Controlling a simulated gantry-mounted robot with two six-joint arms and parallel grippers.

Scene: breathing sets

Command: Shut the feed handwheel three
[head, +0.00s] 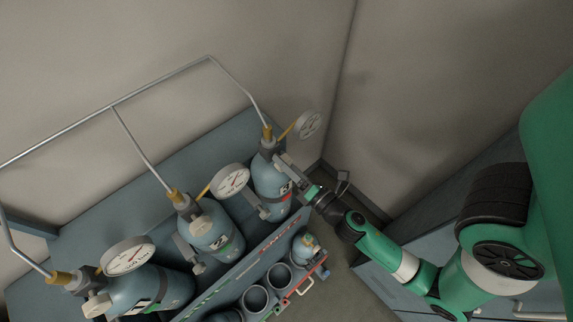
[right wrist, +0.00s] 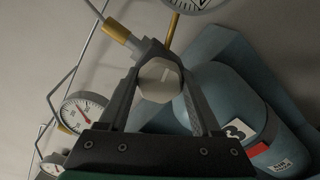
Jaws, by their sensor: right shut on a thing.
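Bottle three (head: 268,182) is a blue cylinder with a red band, standing at the right end of the row; its "3" label shows in the right wrist view (right wrist: 262,108). Its pale grey feed handwheel (right wrist: 160,84) sits on the valve below the brass fitting. My right gripper (head: 281,159) reaches in from the right at the bottle's neck. In the right wrist view its two fingers (right wrist: 160,88) are shut on the handwheel, one on each side. In the head view the gripper hides the handwheel. My left gripper is in neither view.
Two more bottles (head: 217,232) (head: 160,290) stand to the left with gauges (head: 231,181) (head: 128,256). Bottle three's gauge (head: 309,124) is close above the gripper. A thin metal pipe (head: 150,84) runs above the row. Below is a rack of round holders (head: 255,298).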

